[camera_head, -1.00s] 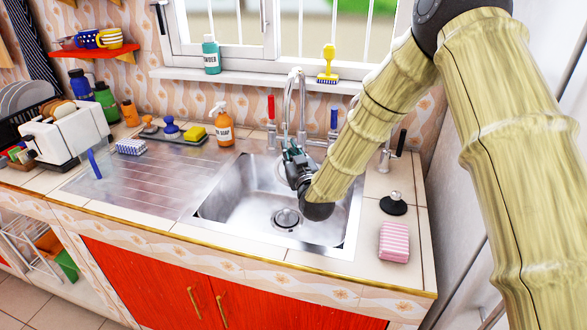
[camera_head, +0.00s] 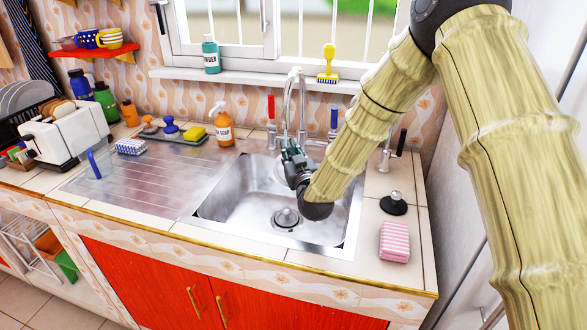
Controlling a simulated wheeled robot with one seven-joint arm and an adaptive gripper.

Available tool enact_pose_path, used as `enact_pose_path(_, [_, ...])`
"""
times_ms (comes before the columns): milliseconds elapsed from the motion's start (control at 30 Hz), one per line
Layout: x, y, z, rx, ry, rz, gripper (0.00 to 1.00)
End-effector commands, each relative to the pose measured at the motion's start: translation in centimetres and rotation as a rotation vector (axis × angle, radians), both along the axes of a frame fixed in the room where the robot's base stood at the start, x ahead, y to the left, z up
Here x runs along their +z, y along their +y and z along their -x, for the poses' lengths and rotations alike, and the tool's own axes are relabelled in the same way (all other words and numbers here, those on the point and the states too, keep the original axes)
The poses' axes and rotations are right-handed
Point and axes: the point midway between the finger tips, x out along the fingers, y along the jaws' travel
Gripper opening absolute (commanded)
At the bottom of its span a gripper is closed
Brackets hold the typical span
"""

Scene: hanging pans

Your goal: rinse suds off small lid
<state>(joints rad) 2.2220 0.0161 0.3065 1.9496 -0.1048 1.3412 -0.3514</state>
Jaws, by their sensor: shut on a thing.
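My gripper (camera_head: 291,152) points up and away into the sink, just under the curved spout of the tap (camera_head: 290,95). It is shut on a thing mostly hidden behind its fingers. A pale rounded edge, seemingly the small lid (camera_head: 281,171), shows just left of the fingers. I cannot make out suds on it or running water. The steel sink basin (camera_head: 235,200) lies around and below my gripper, with its drain (camera_head: 286,217) in the floor.
A red-handled tap (camera_head: 271,120) and a blue-handled tap (camera_head: 333,125) flank the spout. A black disc with a silver knob (camera_head: 393,203) and a pink striped sponge (camera_head: 395,241) lie on the right counter. An orange spray bottle (camera_head: 223,125) stands behind the mostly clear drainboard (camera_head: 140,182).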

Motion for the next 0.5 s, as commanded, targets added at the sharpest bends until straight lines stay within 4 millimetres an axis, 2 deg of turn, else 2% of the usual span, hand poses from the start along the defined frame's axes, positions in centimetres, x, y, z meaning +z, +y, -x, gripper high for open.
enact_pose_path(500, [0.05, -0.52, -0.04, -0.001, -0.001, 0.0, 0.0])
